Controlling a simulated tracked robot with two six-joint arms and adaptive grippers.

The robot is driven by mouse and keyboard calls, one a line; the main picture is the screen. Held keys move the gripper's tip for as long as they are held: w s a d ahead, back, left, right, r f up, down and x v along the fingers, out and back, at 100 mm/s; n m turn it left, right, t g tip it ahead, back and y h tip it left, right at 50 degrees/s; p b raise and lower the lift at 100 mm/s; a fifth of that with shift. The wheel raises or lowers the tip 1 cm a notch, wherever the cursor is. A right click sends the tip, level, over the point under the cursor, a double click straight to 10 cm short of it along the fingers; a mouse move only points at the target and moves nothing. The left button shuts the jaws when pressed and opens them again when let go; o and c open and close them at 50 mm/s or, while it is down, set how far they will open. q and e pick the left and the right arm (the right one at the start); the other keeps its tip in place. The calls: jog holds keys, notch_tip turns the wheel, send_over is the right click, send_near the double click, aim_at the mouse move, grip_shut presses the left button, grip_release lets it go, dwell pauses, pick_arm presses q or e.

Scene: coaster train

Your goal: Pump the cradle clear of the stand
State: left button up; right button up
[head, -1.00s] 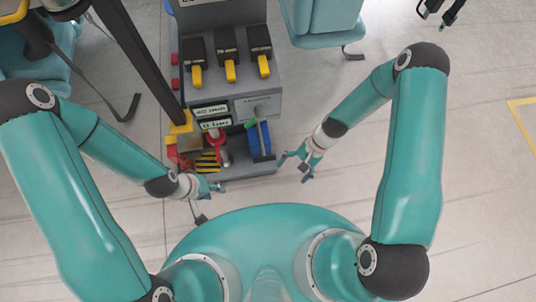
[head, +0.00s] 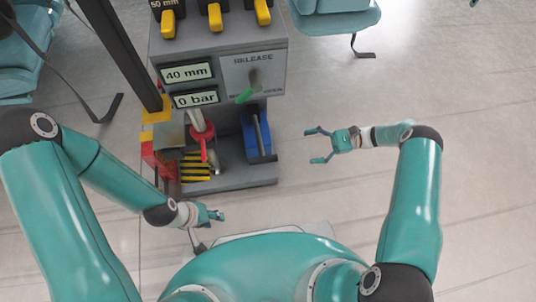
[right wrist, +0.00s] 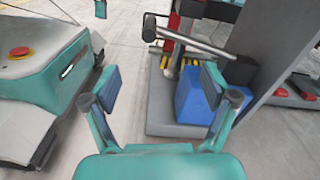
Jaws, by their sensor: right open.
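A grey console (head: 222,55) shows displays reading 40 mm (head: 187,73) and 0 bar (head: 195,99). A blue pump block (head: 251,140) stands on its base with a grey bar lever (head: 258,133); the block (right wrist: 196,100) and a dark-ended bar (right wrist: 187,43) show in the right wrist view. A red part (head: 202,133) sits above yellow-black stripes (head: 194,167); which part is the cradle I cannot tell. My right gripper (head: 317,146) is open and empty, right of the pump and apart from it. My left gripper (head: 217,215) is in front of the base; its jaws are unclear.
A green lever (head: 247,94) is on the RELEASE panel (head: 253,72). Several yellow-handled levers (head: 216,17) line the console top. A dark post (head: 122,52) rises at left. Teal seats (head: 336,22) stand behind. The floor (head: 345,100) right of the console is clear.

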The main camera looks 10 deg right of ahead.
jog(key=a, duration=1.5)
jog(key=shift+a, duration=0.25)
